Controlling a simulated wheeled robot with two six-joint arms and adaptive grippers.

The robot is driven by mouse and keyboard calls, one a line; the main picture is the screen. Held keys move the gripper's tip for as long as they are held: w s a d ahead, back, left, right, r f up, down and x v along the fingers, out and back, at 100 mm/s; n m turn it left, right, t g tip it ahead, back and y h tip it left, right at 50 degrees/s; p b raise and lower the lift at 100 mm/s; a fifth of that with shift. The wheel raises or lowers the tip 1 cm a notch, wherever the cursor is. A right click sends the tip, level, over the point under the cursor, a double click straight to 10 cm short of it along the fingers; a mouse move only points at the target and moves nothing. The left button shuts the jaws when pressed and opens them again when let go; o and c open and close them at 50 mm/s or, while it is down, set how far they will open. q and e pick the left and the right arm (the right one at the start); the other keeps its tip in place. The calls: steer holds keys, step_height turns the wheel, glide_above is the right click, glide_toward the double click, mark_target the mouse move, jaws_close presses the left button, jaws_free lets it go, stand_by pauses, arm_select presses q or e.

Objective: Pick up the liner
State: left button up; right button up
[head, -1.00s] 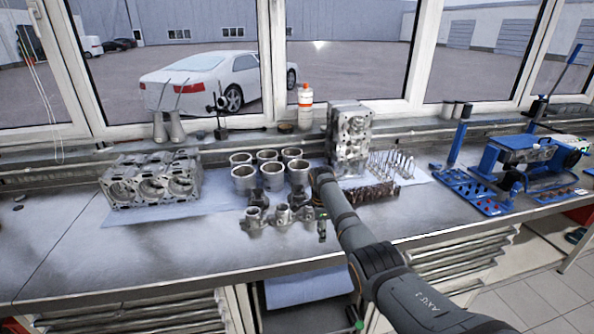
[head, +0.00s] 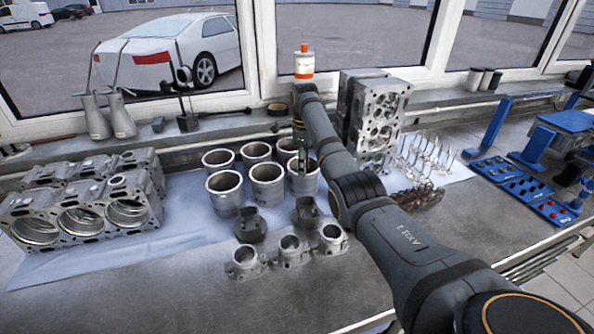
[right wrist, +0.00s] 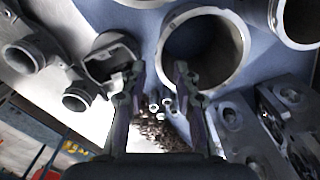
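Several grey metal liners stand upright in two rows on a blue cloth. The front row has a left liner (head: 225,196), a middle liner (head: 266,190) and a right liner (head: 303,184). My right gripper (head: 304,168) points down at the front right liner and partly covers it. In the right wrist view the gripper (right wrist: 160,75) is open, its fingers apart, with the near rim of a round liner (right wrist: 245,48) by the right finger. I cannot tell whether they touch. Another liner (right wrist: 273,15) shows at the top right. My left gripper is not in view.
Dark pistons (head: 250,226) and grey metal parts (head: 290,248) lie in front of the liners. An engine block (head: 85,205) stands left, a cylinder head (head: 378,115) and upright valves (head: 425,155) right. A bottle (head: 304,62) stands behind.

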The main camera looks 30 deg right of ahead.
mark_target(302, 188)
steer(key=shift+r, duration=0.15)
steer(key=shift+s+f, duration=0.1)
steer(key=shift+f, duration=0.4)
step_height(302, 188, down, 4)
steer(key=shift+r+p, duration=0.15)
steer(key=shift+p, duration=0.4)
steer(key=shift+f, duration=0.25)
steer(key=shift+a+f+p, duration=0.15)
steer(key=shift+f+p, duration=0.2)
steer(key=shift+f, duration=0.15)
step_height(302, 188, down, 4)
steer(key=shift+r, duration=0.1)
steer(key=shift+f, duration=0.2)
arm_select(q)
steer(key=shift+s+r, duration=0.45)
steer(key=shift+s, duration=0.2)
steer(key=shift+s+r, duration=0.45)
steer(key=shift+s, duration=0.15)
arm_select(e)
jaws_close()
steer(key=shift+r, duration=0.1)
